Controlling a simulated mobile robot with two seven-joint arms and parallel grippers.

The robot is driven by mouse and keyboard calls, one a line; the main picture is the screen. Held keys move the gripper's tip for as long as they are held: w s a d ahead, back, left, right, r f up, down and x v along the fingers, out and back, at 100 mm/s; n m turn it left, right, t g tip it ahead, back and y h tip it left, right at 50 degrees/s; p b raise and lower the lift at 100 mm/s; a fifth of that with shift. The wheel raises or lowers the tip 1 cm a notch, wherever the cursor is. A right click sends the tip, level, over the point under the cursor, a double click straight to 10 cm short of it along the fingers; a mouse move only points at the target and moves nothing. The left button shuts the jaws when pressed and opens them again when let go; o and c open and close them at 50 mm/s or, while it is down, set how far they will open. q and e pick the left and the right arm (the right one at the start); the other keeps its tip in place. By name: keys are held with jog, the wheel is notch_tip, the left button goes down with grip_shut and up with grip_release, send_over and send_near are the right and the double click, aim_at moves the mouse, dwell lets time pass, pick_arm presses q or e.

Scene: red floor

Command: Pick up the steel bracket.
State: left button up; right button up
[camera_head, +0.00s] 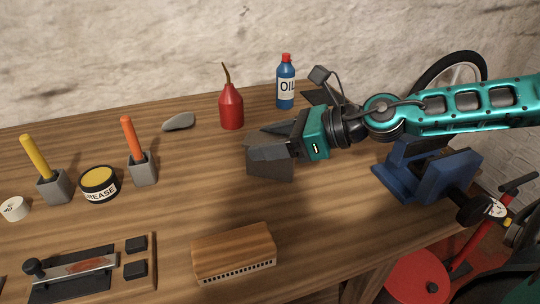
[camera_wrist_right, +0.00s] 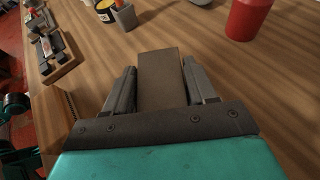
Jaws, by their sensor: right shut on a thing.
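My right gripper (camera_head: 275,146) reaches in from the right over the workbench. It is shut on the steel bracket (camera_head: 270,164), a dark grey flat-faced piece at its fingertips. In the right wrist view the bracket (camera_wrist_right: 162,78) shows as a brownish-grey slab between the two fingers (camera_wrist_right: 160,90), with a finger on each side. The fingers hide part of the bracket in the head view. A dark shadow lies on the wood below it; I cannot tell whether it touches the bench. My left gripper is not in view.
A red oil can (camera_head: 231,106) and a blue oil bottle (camera_head: 286,84) stand behind the gripper. A blue vise (camera_head: 440,172) is at the right. A wooden brush (camera_head: 234,252) lies in front. A grease tin (camera_head: 99,184) and two handled tools in grey blocks stand left.

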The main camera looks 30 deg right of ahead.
jog(key=c, duration=0.5)
jog(key=shift+r, duration=0.15)
jog(key=shift+r, duration=0.25)
notch_tip(320, 180, up, 6)
jog(key=p, duration=0.3)
jog(key=shift+r+p, duration=0.1)
jog(key=shift+p, duration=0.2)
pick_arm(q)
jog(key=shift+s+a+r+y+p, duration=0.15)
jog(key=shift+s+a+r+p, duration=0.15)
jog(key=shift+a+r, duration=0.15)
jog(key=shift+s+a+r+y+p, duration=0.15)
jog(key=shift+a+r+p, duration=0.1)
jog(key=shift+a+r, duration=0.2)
pick_arm(e)
notch_tip(320, 180, up, 11)
jog(key=shift+r, duration=0.15)
